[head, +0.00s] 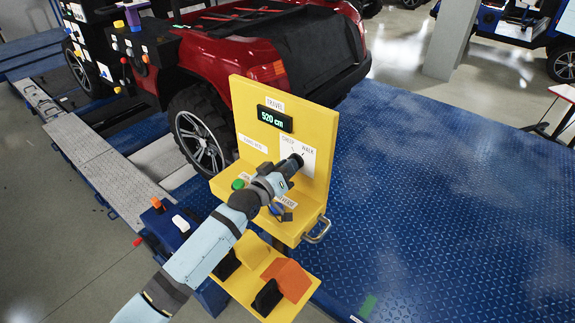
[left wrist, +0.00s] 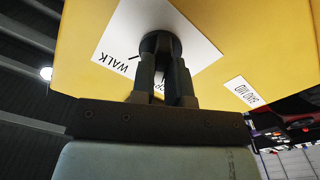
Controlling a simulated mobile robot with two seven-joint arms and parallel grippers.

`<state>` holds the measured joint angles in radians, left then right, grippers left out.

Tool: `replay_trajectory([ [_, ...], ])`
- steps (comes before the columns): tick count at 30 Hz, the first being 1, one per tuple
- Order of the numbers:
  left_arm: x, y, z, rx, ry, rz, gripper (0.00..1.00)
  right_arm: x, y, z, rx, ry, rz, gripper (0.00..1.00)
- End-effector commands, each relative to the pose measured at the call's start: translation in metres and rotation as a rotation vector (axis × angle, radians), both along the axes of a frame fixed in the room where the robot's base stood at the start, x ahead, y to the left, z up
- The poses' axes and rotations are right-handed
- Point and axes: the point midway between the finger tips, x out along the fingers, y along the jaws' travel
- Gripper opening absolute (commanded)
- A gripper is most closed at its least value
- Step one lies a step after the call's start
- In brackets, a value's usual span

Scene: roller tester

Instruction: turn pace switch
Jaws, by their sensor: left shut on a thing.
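The pace switch is a dark round knob (left wrist: 160,41) on a white label plate (head: 309,163) on the upright face of the yellow console (head: 321,132). The plate reads "WALK" on one side, with a short black tick beside it; the other word is partly hidden, and looks like "CREEP" in the head view. My left gripper (left wrist: 164,68) is shut on the knob, its two dark fingers on either side of it. In the head view, the left gripper (head: 292,163) covers most of the knob. I cannot tell which mark the knob points to. My right gripper is not in view.
Above the switch, a display (head: 274,118) reads "520 cm". A green button (head: 238,184) and a blue control (head: 277,209) sit on the console's lower shelf. A metal handle (head: 318,231) sticks out at its right.

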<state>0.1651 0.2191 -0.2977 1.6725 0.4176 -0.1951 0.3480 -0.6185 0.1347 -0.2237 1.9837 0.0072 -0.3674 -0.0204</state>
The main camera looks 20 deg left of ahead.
Motion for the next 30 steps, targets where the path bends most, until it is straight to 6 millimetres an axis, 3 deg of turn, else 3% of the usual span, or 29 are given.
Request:
replay_trajectory([
  [17, -0.0002, -0.0002, -0.0006, -0.037, 0.014, 0.000, 0.00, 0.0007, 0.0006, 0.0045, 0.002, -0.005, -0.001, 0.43],
  [18, -0.0002, -0.0002, -0.0006, -0.037, 0.014, 0.000, 0.17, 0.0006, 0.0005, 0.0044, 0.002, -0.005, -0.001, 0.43],
  [21, -0.0002, -0.0002, -0.0004, -0.036, 0.014, 0.000, 0.40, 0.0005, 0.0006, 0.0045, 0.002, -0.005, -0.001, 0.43],
  [30, -0.0010, 0.0004, -0.0006, -0.035, 0.013, 0.000, 0.40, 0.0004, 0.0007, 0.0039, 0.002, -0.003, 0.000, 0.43],
])
